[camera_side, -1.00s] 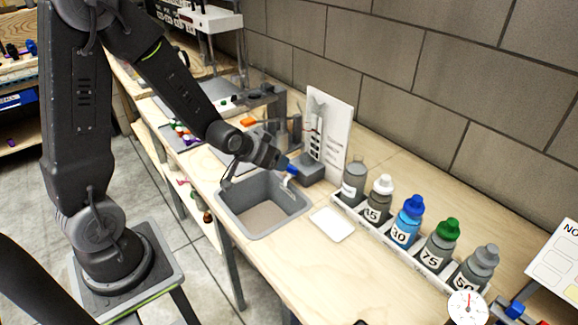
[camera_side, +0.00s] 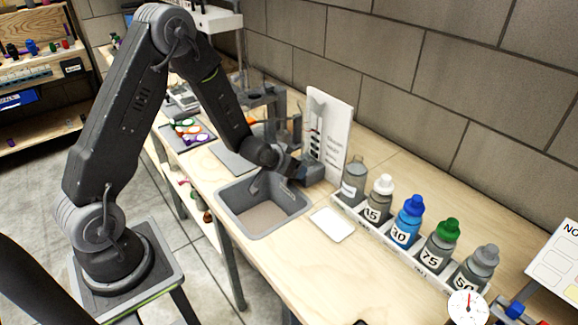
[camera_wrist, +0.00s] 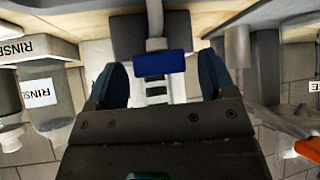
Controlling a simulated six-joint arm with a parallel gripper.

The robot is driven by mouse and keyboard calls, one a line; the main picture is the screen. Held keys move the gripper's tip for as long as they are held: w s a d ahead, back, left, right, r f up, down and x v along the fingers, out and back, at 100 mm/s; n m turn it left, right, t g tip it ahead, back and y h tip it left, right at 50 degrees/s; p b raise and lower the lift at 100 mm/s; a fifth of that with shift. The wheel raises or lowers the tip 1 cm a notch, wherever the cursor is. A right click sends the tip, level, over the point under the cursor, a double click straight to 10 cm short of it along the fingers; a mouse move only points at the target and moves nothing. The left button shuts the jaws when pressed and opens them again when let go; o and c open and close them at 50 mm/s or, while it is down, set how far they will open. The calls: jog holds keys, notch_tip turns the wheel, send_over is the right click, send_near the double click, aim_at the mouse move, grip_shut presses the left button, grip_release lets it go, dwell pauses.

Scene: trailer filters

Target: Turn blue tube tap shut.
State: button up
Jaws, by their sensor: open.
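The blue tube tap (camera_wrist: 160,63) shows in the wrist view as a blue block on a grey stem, in front of a dark grey box. My gripper (camera_wrist: 161,80) is open, with one dark finger on each side of the blue tap. A gap shows between the tap and each finger, so neither visibly touches it. In the side view my gripper (camera_side: 303,170) is at the back edge of the sink, by the white board stand. The tap cannot be made out there, as my gripper and wrist cover that spot.
The grey sink (camera_side: 228,207) lies just in front of my gripper. A RINSE bottle (camera_wrist: 40,92) stands to one side, and a rack of several labelled bottles (camera_side: 408,222) runs right. An orange item (camera_wrist: 308,150) is low right in the wrist view. A white pad (camera_side: 332,224) lies beside the sink.

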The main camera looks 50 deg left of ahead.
jog(key=c, duration=0.9)
jog(key=shift+c, duration=0.2)
jog(key=shift+m+h, duration=1.1)
jog(key=shift+m, duration=0.2)
jog(key=o, duration=0.9)
jog(key=shift+a, duration=0.1)
jog(key=shift+o, duration=0.2)
jog(key=v, duration=1.4)
